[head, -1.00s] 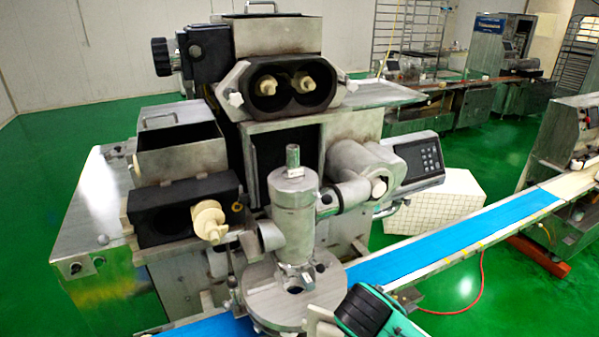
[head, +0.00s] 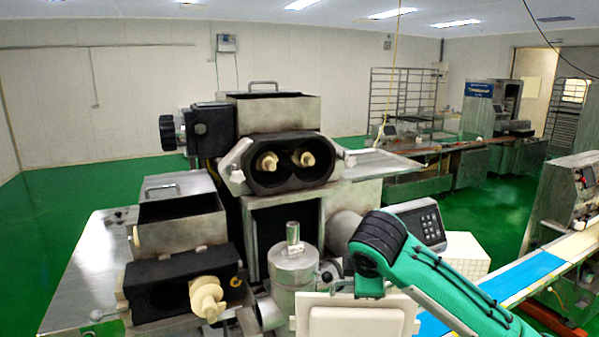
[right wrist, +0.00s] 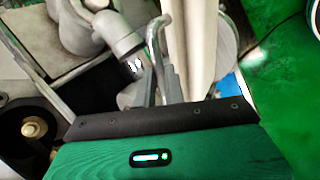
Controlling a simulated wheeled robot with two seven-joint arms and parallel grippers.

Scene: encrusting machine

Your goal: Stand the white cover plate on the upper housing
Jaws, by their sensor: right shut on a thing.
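The white cover plate (head: 355,322) is at the bottom of the head view, broad face toward me and lower part cut off by the frame. It shows edge-on as a pale slab in the right wrist view (right wrist: 199,45). My right gripper (right wrist: 172,84) is shut on it; in the head view its fingers are largely hidden. The upper housing (head: 290,180) is a black twin-lobed opening with two cream shaft ends, uncovered, above and behind the plate. The plate is apart from it. My left gripper is not in view.
A metal cylinder (head: 292,272) stands just behind the plate. A lower black housing (head: 165,290) with a cream shaft is at left. A keypad panel (head: 428,223) and blue conveyor (head: 520,278) lie to the right.

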